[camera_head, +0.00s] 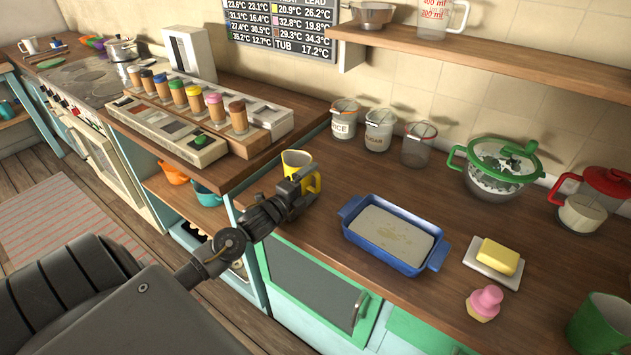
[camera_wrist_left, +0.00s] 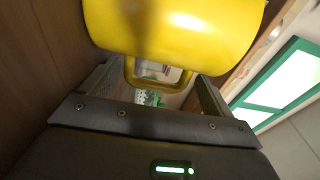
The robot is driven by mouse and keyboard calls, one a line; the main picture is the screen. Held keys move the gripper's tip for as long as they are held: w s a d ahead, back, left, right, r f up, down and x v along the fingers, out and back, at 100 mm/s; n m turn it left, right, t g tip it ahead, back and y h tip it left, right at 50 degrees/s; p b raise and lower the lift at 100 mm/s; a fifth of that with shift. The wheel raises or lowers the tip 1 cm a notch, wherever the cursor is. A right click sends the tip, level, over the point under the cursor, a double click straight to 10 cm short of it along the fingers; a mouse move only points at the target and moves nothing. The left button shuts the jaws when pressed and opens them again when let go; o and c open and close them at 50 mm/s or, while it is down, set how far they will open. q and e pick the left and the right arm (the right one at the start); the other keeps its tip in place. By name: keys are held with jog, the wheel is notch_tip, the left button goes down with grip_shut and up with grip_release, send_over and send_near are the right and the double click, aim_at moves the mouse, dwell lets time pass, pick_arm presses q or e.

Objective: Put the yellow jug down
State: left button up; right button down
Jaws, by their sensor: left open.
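The yellow jug (camera_head: 296,158) stands on the wooden counter (camera_head: 330,215) near its left end, beside the spice rack. Its lower part and most of its handle side are hidden by my left gripper (camera_head: 297,190) in the head view. In the left wrist view the jug's yellow body (camera_wrist_left: 175,28) fills the top, with its looped handle between the two fingers of my left gripper (camera_wrist_left: 155,82). The fingers are apart, with gaps on both sides of the handle. My right gripper is not in view.
A blue dish (camera_head: 350,210) lies right of the jug, with a butter plate (camera_head: 479,262) beyond it. Several glass jars (camera_head: 379,130) stand behind. The spice rack (camera_head: 185,118) is to the left. Bare counter lies between jug and dish. A wall shelf (camera_head: 470,50) hangs above.

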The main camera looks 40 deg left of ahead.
pick_arm(q)
jog(key=s, duration=0.2)
jog(key=s+b, duration=0.1)
jog(key=s, duration=0.4)
jog(key=shift+a+f, duration=0.3)
jog(key=shift+f, duration=0.05)
jog(key=shift+s+a+r+b, duration=0.15)
jog(key=shift+s+b, duration=0.15)
jog(key=shift+s, duration=0.45)
jog(key=shift+r, duration=0.1)
jog(key=c, duration=0.9)
jog(key=shift+w+r, duration=0.1)
jog(key=shift+r, duration=0.05)
grip_shut()
jog(key=s+a+p, duration=0.1)
jog(key=s+p, duration=0.2)
jog(key=s, duration=0.9)
